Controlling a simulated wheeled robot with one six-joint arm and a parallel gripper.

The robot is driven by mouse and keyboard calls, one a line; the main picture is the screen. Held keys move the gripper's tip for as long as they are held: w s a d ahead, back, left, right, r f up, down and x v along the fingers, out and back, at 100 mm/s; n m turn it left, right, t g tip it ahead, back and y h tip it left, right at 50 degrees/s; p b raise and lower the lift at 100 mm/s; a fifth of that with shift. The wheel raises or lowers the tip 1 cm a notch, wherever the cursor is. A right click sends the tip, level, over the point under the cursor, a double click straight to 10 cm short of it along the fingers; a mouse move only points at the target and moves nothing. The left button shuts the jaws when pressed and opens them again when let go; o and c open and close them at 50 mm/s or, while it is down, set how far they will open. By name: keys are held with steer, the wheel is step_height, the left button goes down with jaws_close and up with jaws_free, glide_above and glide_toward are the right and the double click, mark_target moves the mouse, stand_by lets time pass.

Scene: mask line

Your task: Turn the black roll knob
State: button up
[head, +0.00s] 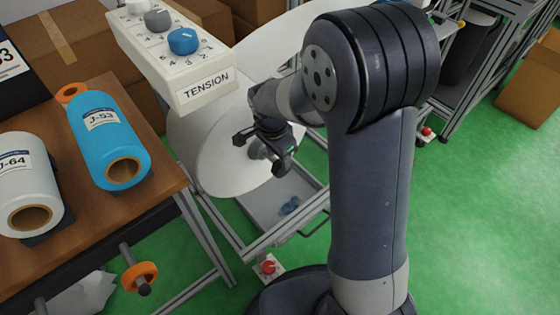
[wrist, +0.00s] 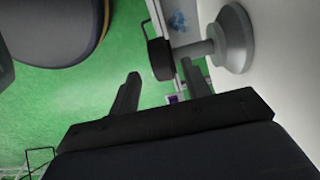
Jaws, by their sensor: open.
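The black roll knob (wrist: 160,60) sits on the end of a grey shaft with a round grey hub (wrist: 236,38) on the white roll (head: 210,140). In the wrist view it lies just beyond the fingertips of my gripper (wrist: 160,72), roughly between them. My gripper is open and empty; I cannot tell whether a finger touches the knob. In the head view my gripper (head: 262,152) is in front of the roll's face, and the knob cannot be told apart from the dark fingers there.
A TENSION box (head: 170,62) with white, grey and blue knobs stands above the roll. A wooden table (head: 75,230) at left holds a blue roll (head: 100,120) and a white roll (head: 28,178). A grey tray (head: 270,215) lies below.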

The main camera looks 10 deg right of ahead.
mark_target(280, 163)
steer(key=r, duration=0.2)
steer(key=r+p, duration=0.1)
steer(key=r, duration=0.1)
steer(key=shift+s+a+r, duration=0.2)
steer(key=shift+r, duration=0.05)
steer(key=f+b, duration=0.1)
steer(key=f, duration=0.2)
steer(key=f+b, duration=0.1)
steer(key=f, duration=0.3)
steer(key=d+f+b, duration=0.1)
steer(key=f, duration=0.2)
steer(key=shift+w+f, duration=0.2)
steer(key=shift+w, duration=0.2)
steer(key=shift+w+f, duration=0.1)
steer(key=shift+f, duration=0.15)
steer(key=shift+r+g+y, duration=0.15)
steer(key=shift+g+y, duration=0.15)
steer(key=shift+y, duration=0.1)
